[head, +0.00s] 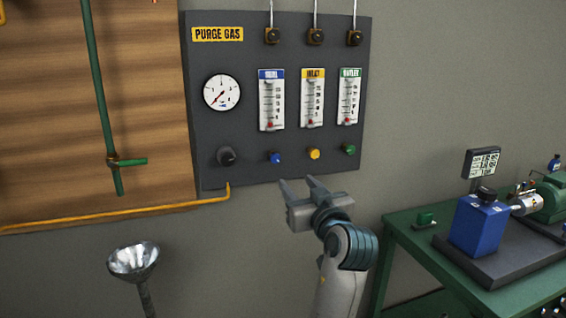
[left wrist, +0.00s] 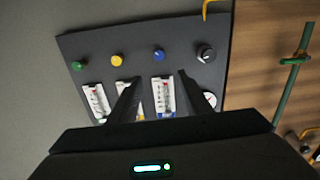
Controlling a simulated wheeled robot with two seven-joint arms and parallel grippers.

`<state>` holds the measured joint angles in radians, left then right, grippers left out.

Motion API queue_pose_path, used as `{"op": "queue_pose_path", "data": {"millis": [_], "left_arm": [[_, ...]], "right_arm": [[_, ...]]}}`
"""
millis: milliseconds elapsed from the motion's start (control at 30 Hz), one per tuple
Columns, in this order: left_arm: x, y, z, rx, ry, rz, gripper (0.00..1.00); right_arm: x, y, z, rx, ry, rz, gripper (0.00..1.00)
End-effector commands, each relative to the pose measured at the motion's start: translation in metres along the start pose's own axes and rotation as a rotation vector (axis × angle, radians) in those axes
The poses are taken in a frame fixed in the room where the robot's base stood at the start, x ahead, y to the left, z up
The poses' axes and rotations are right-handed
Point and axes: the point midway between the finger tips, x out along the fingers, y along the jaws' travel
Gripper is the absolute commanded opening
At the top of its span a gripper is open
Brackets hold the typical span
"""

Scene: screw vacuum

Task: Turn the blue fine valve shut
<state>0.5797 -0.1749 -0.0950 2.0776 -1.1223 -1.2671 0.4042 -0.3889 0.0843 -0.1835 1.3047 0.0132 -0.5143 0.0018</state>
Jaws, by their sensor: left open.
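The blue fine valve (head: 276,158) is a small blue knob low on the dark purge gas panel (head: 262,110), under the blue-labelled flow tube (head: 271,100). It also shows in the left wrist view (left wrist: 158,55), beyond the fingertips. My left gripper (head: 297,182) is open and empty, just below and to the right of the blue knob in the head view, apart from it. In the left wrist view its two fingers (left wrist: 160,80) spread on either side of the blue-labelled tube. My right gripper is in neither view.
A yellow knob (head: 314,154) and a green knob (head: 348,149) sit right of the blue one; a black knob (head: 227,156) sits left, under a gauge (head: 222,92). A green bench (head: 411,240) with a blue pump unit (head: 478,226) stands at right. A metal funnel lamp (head: 134,262) is lower left.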

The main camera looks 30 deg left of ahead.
Motion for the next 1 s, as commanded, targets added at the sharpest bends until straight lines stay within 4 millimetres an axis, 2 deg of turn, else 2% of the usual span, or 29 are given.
{"op": "queue_pose_path", "data": {"millis": [267, 467, 1000], "left_arm": [[0.005, 0.001, 0.0, 0.002, 0.0, 0.002, 0.44], [0.024, 0.001, -0.001, 0.005, 0.001, 0.001, 0.44], [0.118, 0.0, -0.002, 0.005, 0.0, -0.001, 0.44]], "right_arm": [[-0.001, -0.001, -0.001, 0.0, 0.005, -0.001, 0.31], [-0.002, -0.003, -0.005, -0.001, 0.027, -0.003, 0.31], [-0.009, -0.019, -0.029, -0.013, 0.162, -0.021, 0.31]]}}
